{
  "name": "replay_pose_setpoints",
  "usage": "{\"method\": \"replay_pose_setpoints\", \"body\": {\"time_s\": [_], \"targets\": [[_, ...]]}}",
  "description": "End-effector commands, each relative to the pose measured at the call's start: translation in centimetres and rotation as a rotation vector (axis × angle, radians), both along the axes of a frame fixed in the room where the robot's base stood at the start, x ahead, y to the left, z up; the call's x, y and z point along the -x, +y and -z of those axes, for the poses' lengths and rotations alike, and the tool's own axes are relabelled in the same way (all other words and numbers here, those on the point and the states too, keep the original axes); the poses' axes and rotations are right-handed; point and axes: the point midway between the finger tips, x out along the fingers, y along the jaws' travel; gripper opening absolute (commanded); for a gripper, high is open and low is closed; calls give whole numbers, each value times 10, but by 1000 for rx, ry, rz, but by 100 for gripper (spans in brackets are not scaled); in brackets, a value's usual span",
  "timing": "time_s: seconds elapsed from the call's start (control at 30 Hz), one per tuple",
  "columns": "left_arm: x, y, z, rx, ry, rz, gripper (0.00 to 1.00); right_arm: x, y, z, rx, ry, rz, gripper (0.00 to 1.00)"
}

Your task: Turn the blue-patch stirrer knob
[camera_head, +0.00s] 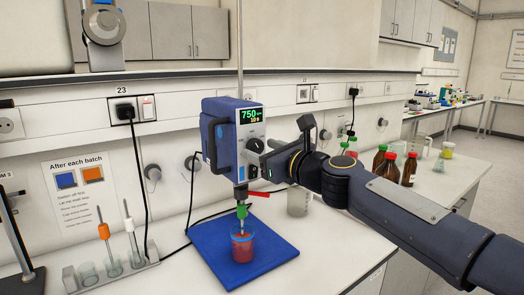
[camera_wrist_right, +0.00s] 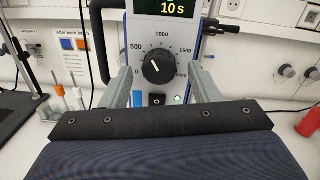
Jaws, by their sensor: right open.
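The blue stirrer (camera_head: 222,140) hangs over a blue mat (camera_head: 210,245), with its display reading 750 and 10 s. A beaker of red liquid (camera_head: 242,248) stands on the mat under its shaft. My right gripper (camera_head: 268,160) is close to the stirrer's front. In its wrist view its two grey fingers (camera_wrist_right: 163,84) stand apart, left and right of the knob; contact does not show. My left gripper is not in view.
A rack (camera_head: 120,274) with orange- and white-topped stirring rods stands left of the mat. A sign (camera_head: 80,180) hangs on the wall.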

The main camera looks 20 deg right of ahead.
Motion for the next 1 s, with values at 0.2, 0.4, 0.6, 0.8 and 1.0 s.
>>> {"method": "replay_pose_setpoints", "body": {"time_s": [0.2,0.4,0.6,0.8,1.0], "targets": [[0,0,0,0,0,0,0,-8,4,0,1,-1,0,56],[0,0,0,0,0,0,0,-8,4,0,2,-1,0,52],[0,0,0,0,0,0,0,-8,4,0,2,-1,-1,26],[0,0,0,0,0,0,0,-8,3,0,3,-1,-1,11],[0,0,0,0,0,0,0,-8,3,0,33,-11,-1,11]]}}
